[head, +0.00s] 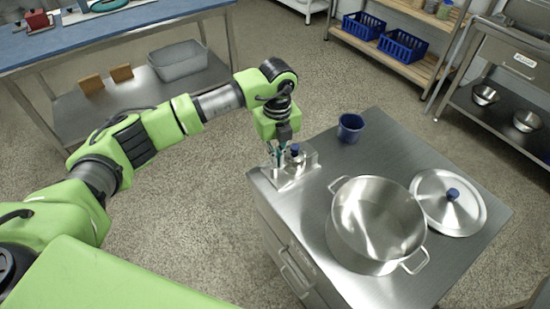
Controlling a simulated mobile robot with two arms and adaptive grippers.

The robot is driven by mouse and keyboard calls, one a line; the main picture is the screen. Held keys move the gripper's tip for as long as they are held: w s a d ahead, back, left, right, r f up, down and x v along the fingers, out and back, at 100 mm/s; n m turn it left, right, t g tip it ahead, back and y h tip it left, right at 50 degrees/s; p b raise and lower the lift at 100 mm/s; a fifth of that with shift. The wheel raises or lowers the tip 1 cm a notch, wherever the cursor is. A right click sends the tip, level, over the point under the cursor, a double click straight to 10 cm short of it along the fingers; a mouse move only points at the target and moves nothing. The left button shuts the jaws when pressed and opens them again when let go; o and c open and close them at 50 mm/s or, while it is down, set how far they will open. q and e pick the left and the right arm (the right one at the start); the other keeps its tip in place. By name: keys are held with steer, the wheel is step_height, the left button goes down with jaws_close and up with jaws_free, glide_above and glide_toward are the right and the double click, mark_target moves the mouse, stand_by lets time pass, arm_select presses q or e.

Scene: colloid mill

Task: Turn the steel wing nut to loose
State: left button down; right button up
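My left arm comes in from the left, and its gripper (277,154) points down at the near-left corner of the steel cabinet top. It is right at a small steel fixture (292,179) with a blue-topped part (295,149) standing on it. The fingers are small and partly overlap the fixture, so I cannot tell whether they are open or shut, or touching anything. I cannot make out the steel wing nut; it is too small or hidden by the gripper. My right gripper is not in view.
On the cabinet top (385,140) stand a large open steel pot (372,250), its lid (472,217) with a blue knob, and a blue cup (350,128). A blue-topped bench (120,27) is at the back left. Shelves with blue baskets (403,46) stand behind.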

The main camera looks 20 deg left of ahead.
arm_select(q)
steer(key=shift+w+d+n, duration=0.1)
steer(key=shift+w+n, duration=0.05)
steer(key=shift+n, duration=0.65)
steer(key=shift+r, duration=0.1)
steer(key=c, duration=2.3)
jaws_free()
steer(key=shift+c, duration=0.2)
step_height(320, 180, up, 12)
